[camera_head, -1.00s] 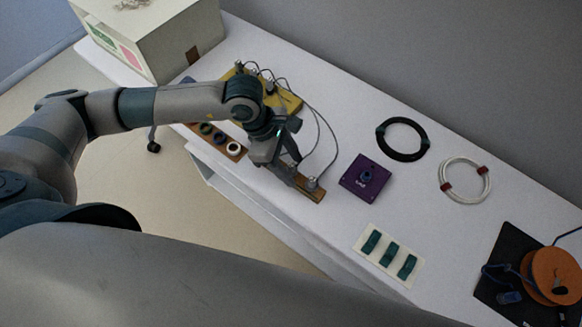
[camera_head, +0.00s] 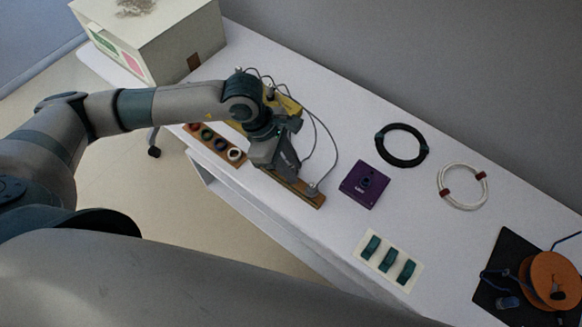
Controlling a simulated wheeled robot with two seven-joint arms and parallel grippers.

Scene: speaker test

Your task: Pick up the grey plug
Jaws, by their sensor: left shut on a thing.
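My left gripper (camera_head: 291,174) reaches down over the wooden strip (camera_head: 301,191) near the table's front edge. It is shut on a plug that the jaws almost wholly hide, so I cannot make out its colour. A thin cable runs to the jaws from behind. Another small grey plug (camera_head: 313,189) stands at the right end of the strip, just right of the gripper, with its own cable (camera_head: 334,150) looping back. I cannot tell whether the held plug touches the strip. My right gripper is not in view.
A yellow board (camera_head: 291,106) lies behind the gripper, partly hidden. A strip with several coloured rings (camera_head: 207,134) lies left. Purple box (camera_head: 364,184), black coil (camera_head: 402,145), white coil (camera_head: 462,186), switch panel (camera_head: 389,260) and orange reel (camera_head: 552,280) lie right, with bare table between.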

